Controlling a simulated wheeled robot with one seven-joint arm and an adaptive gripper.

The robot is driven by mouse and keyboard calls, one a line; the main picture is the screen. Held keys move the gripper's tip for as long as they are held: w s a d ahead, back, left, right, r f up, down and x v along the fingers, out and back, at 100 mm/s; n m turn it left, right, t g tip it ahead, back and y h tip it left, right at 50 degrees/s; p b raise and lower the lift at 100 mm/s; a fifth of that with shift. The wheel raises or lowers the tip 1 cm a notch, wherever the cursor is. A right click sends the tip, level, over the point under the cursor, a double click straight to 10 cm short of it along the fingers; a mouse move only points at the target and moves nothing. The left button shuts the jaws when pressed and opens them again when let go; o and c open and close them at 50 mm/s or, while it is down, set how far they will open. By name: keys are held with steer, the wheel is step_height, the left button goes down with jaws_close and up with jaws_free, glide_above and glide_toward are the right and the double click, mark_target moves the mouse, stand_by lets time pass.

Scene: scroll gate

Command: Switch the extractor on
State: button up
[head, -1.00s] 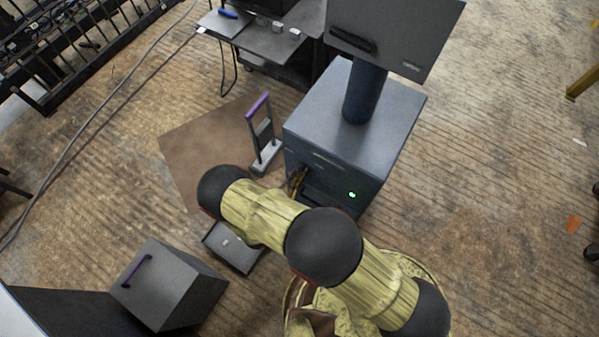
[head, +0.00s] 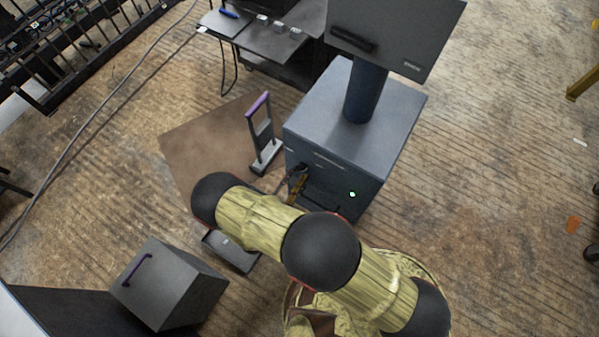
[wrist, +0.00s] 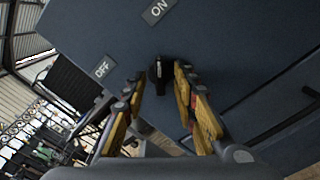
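The extractor (head: 350,95) is a blue-grey cabinet with a thick column on top. A small green light (head: 352,194) glows on its front. In the wrist view, a black switch knob (wrist: 159,70) stands on the panel (wrist: 225,45). An ON label (wrist: 158,11) is above it and an OFF label (wrist: 103,69) is to its left. I cannot tell which label the knob points to. My gripper (wrist: 159,80) is open, with its yellow-padded fingers on either side of the knob and gaps visible. In the head view, my gripper (head: 297,183) is at the cabinet's front; the knob is hidden there.
A stand with a purple handle (head: 263,135) is left of the cabinet on a brown mat (head: 195,145). A dark tray (head: 230,252) lies partly under my arm. A grey box with a purple handle (head: 170,285) is at lower left.

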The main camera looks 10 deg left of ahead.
steer(key=v, duration=0.5)
steer(key=shift+s+a, duration=0.15)
steer(key=shift+s, duration=0.1)
stand_by(0.3)
